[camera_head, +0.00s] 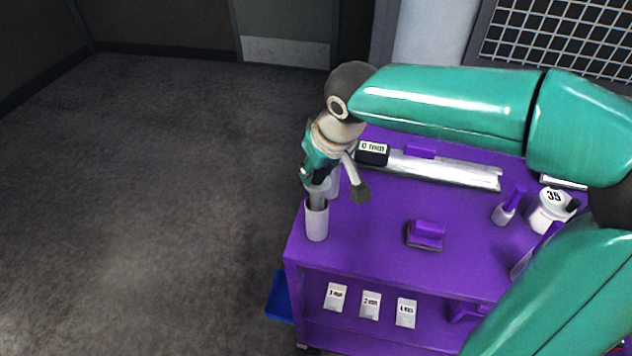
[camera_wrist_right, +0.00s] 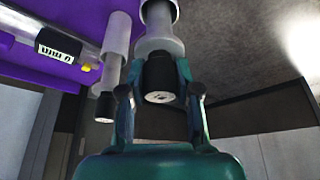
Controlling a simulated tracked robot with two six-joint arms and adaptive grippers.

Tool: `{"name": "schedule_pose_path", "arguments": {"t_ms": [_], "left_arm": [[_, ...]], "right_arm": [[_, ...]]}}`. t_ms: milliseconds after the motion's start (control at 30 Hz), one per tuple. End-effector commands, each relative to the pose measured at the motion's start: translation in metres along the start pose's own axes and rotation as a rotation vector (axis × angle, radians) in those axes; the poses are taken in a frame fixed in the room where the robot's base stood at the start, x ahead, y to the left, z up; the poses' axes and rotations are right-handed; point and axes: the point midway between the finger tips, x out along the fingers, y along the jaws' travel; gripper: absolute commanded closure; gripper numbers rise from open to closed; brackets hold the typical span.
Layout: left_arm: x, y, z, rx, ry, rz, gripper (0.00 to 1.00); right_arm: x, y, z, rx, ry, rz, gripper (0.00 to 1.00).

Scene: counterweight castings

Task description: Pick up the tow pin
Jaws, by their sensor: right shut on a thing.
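The pin's lower part is hidden in the holder. My left gripper is not in view.
A second pale holder with a black-ended pin (camera_wrist_right: 104,107) stands close by. The purple table (camera_head: 378,225) carries a metal rail (camera_head: 450,170), a purple-handled block (camera_head: 426,236) and a container marked 35 (camera_head: 549,212). Floor at left is clear.

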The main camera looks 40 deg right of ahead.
Motion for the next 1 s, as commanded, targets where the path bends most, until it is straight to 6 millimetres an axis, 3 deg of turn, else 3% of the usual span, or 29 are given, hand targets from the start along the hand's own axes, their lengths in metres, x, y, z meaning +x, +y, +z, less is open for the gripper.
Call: {"name": "schedule_pose_path", "arguments": {"t_ms": [467, 1000], "left_arm": [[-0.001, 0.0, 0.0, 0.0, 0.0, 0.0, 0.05], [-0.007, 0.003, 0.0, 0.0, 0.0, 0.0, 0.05]], "right_arm": [[-0.032, 0.0, -0.015, 0.002, 0.012, -0.002, 1.0], [-0.118, 0.0, -0.05, 0.002, 0.012, -0.002, 1.0]]}}
